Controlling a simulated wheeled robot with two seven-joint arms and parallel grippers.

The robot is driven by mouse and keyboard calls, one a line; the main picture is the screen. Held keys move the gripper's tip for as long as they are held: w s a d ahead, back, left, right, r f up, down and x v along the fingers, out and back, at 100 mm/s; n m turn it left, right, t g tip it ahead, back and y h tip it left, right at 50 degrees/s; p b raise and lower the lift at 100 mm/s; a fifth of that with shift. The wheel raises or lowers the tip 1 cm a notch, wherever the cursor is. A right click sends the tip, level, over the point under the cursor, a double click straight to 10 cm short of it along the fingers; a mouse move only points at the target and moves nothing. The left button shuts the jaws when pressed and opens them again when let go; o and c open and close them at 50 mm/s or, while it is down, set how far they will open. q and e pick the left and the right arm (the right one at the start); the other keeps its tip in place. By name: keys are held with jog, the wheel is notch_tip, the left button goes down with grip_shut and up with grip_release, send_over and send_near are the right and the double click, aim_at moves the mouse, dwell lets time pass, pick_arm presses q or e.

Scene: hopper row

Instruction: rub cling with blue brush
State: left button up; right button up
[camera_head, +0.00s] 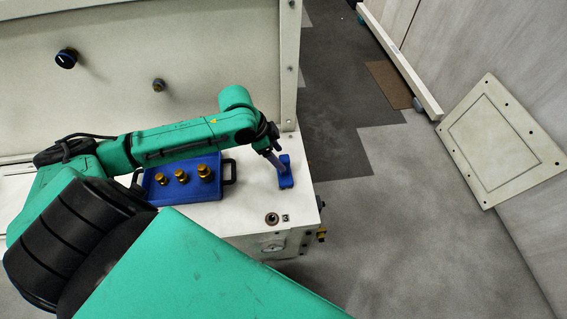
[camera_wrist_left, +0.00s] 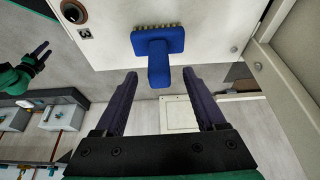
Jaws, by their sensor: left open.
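The blue brush (camera_head: 286,172) stands near the right end of the white bench top. In the left wrist view the brush (camera_wrist_left: 158,42) has a wide head with pale bristles along one edge and a short, thick handle. My left gripper (camera_head: 277,158) is open beside the brush. In the left wrist view the handle's end lies between and just beyond the spread fingertips (camera_wrist_left: 160,72), with a gap on both sides. My right gripper (camera_wrist_left: 43,53) shows small at the left of that view, its two fingers apart and empty. I cannot make out any cling.
A blue tray (camera_head: 205,191) with black handles holds three brass fittings, left of the brush. A round socket (camera_head: 272,218) sits near the bench's front edge. A pale wall with a dark knob (camera_head: 66,58) rises behind.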

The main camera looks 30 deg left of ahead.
aim_at(285, 163)
pick_arm(q)
jog(key=x, duration=0.5)
jog(key=shift+s, duration=0.1)
jog(key=shift+c, duration=0.9)
grip_shut()
notch_tip(285, 163, up, 6)
jog(key=p, duration=0.6)
jog(key=shift+r+p, duration=0.1)
jog(key=shift+p, duration=0.25)
jog(key=shift+d, duration=0.1)
